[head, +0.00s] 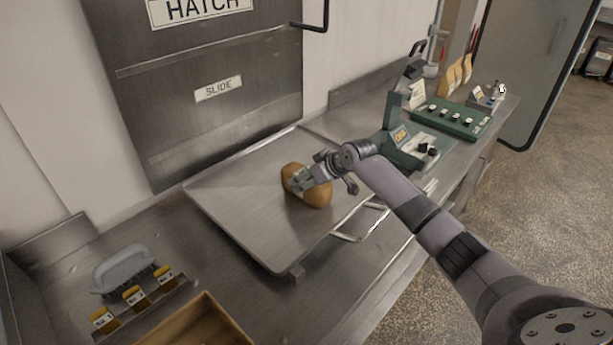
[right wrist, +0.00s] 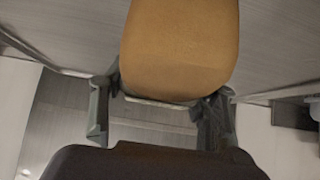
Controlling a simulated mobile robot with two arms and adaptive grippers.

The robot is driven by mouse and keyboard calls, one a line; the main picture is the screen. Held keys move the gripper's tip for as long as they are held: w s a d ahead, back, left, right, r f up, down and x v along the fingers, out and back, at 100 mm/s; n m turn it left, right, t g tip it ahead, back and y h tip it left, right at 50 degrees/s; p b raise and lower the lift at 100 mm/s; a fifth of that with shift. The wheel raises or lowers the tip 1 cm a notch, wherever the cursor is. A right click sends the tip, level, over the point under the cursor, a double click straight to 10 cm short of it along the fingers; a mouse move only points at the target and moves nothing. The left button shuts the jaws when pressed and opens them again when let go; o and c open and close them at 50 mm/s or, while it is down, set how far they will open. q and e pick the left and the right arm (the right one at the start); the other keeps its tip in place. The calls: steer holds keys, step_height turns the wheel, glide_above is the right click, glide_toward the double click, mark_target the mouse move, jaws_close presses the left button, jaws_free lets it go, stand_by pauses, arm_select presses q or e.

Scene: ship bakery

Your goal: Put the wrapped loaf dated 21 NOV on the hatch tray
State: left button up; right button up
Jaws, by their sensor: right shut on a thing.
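A brown loaf (head: 318,197) is at the right part of the metal hatch tray (head: 232,212), below the hatch. I cannot tell whether it rests on the tray or hangs just above it. My right gripper (head: 301,180) is shut on the loaf from above. In the right wrist view the loaf (right wrist: 180,45) shows between the two fingers of the gripper (right wrist: 162,103). No date can be read on the loaf, and its wrapping cannot be made out. My left gripper is not in view.
The closed hatch (head: 205,115) with a SLIDE label stands behind the tray. A green device (head: 400,140) and a green panel with knobs (head: 452,119) stand to the right. The tray's left part is bare.

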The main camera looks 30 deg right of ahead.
steer(key=shift+f, duration=0.1)
steer(key=o, duration=1.3)
steer(key=shift+r, duration=0.25)
steer(key=shift+s+d+r, duration=0.1)
steer(key=shift+s+d, duration=0.05)
steer(key=shift+s, duration=0.05)
steer(key=b+v, duration=0.2)
steer(key=v, duration=0.9)
steer(key=shift+r, duration=0.2)
